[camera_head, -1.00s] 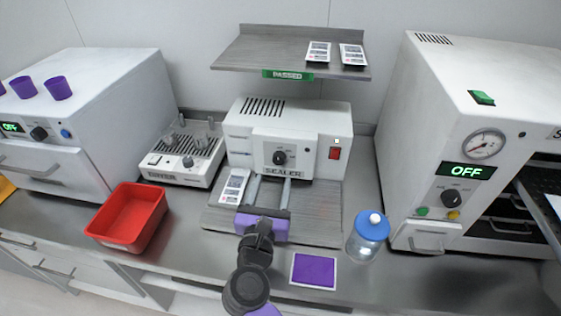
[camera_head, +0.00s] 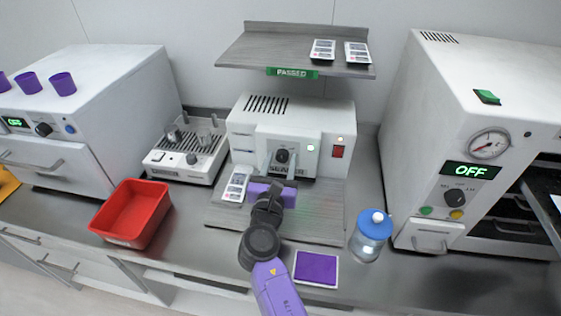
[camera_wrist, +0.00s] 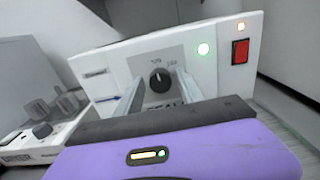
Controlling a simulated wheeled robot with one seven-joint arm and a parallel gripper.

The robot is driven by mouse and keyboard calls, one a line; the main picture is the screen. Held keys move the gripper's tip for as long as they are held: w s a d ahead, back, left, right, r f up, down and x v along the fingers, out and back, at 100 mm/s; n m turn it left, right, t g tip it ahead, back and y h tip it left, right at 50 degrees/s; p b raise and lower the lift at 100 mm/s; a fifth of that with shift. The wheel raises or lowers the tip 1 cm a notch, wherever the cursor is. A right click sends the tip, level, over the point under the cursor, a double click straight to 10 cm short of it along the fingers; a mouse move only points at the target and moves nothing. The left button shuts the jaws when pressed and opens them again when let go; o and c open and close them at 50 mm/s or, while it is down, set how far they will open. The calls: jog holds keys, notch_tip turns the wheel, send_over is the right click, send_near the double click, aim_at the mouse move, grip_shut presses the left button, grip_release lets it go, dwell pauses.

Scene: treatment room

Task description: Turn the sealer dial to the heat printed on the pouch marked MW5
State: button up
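The white sealer (camera_head: 250,128) stands on the counter with its black dial (camera_head: 282,156) on the front panel. In the wrist view the dial (camera_wrist: 160,80) has its pointer about upright; the numbers around it are too small to read surely. My gripper (camera_wrist: 159,78) is open, one finger on each side of the dial, with gaps showing; contact cannot be told. It also shows in the head view (camera_head: 283,161). A printed pouch (camera_head: 236,184) lies left on the sealer's base, and two more pouches (camera_head: 322,49) (camera_head: 357,52) lie on the shelf. Their markings are unreadable.
A red bin (camera_head: 133,213) stands left, a blue-lidded jar (camera_head: 371,238) right, a purple pad (camera_head: 316,268) in front. A grey shelf (camera_head: 262,47) hangs above the sealer. A red switch (camera_head: 337,152) and lit green lamp (camera_wrist: 203,48) are right of the dial.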

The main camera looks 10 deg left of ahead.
grip_shut()
jog(key=shift+f+m, duration=0.1)
jog(key=shift+m, duration=0.2)
jog(key=m+b, duration=0.3)
jog(key=m, duration=0.1)
jog(key=shift+d+f, duration=0.15)
jog(key=m+b, duration=0.2)
jog(key=m, duration=0.2)
jog(key=shift+f+b, duration=0.1)
jog(key=shift+b, duration=0.25)
jog(key=m+b, duration=0.4)
jog(key=m, duration=0.1)
jog(key=shift+m+b, duration=1.65)
jog(key=shift+m, duration=0.45)
